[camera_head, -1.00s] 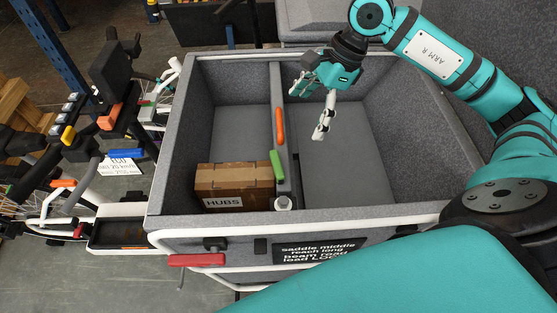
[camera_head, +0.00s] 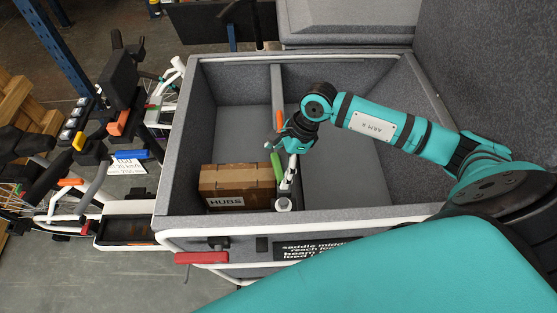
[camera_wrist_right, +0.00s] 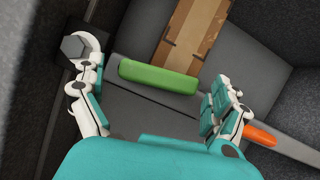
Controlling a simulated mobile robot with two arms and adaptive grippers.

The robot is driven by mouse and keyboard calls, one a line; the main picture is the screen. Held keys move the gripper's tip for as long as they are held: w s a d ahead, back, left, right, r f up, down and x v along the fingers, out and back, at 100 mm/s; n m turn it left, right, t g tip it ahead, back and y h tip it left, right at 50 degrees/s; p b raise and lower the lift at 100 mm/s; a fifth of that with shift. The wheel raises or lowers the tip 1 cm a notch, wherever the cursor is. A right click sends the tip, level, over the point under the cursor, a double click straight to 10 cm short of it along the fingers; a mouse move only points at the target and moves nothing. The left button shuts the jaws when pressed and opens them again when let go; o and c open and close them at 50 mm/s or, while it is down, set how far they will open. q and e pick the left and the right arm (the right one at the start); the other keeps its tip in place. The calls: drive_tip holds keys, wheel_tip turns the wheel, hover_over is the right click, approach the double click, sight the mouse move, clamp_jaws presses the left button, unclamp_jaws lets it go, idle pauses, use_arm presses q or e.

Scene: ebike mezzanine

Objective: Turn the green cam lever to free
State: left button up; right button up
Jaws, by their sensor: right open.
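The green cam lever (camera_head: 277,166) is on the divider inside the grey cargo box, beside the cardboard box, partly covered by my gripper in the head view. In the right wrist view the green lever (camera_wrist_right: 158,77) lies across the picture between the two fingers. My right gripper (camera_head: 280,164) is open above the divider. Its fingers (camera_wrist_right: 150,90) are spread toward the lever's two ends, with visible gaps. Whether they reach its height is unclear. My left gripper is out of view.
An orange lever (camera_head: 278,120) is farther along the divider; it also shows by the right finger in the wrist view (camera_wrist_right: 259,136). A cardboard box marked HUBS (camera_head: 225,187) is left of the divider. The right compartment (camera_head: 345,175) is empty.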

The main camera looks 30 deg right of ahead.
drive_tip(key=shift+a+f, duration=0.1)
drive_tip(key=shift+f, duration=0.25)
drive_tip(key=c, duration=1.5)
